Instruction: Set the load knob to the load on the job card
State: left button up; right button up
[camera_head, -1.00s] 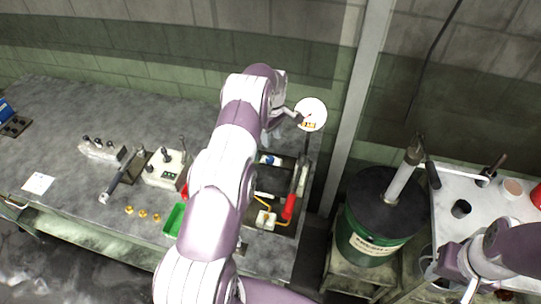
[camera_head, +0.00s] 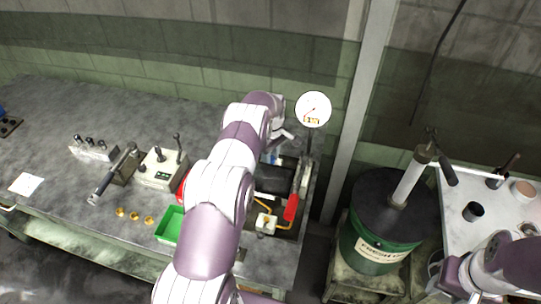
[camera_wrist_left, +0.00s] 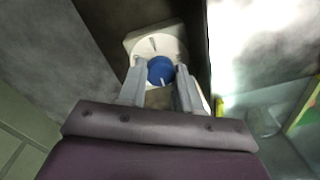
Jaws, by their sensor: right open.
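The blue load knob (camera_wrist_left: 160,70) sits on a pale round dial plate (camera_wrist_left: 137,40), with a white pointer mark. It also shows small and blue in the head view (camera_head: 271,158). My left gripper (camera_wrist_left: 161,80) is open, its two fingers apart on either side of the knob in the wrist view; I cannot tell if they touch it. In the head view my left gripper (camera_head: 283,136) is just above the knob. A white card (camera_head: 26,184), perhaps the job card, lies at the bench's left; its print is unreadable. My right gripper (camera_head: 456,284) is open and empty at lower right.
A round white gauge (camera_head: 313,109) stands behind the machine. A green tray (camera_head: 169,225), brass pieces (camera_head: 134,215) and a control box (camera_head: 160,170) stand left of my arm. A green drum (camera_head: 375,250) stands right.

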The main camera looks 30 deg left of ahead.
pick_arm(q)
jog(key=shift+c, duration=0.2)
jog(key=m+b, duration=0.1)
jog(key=m, duration=0.1)
jog(key=shift+m+b, duration=0.3)
jog(key=shift+b, duration=0.1)
jog(key=m+b, duration=0.1)
jog(key=m, duration=0.1)
jog(key=shift+m, duration=0.4)
jog(key=m+b, duration=0.1)
jog(key=m, duration=0.2)
jog(key=shift+b, duration=0.35)
jog(key=shift+r+m+b, duration=0.1)
jog(key=shift+m+b, duration=0.35)
jog(key=shift+m, duration=1.15)
jog(key=o, duration=0.8)
jog(key=shift+c, duration=0.2)
jog(key=shift+s+d+r, duration=0.1)
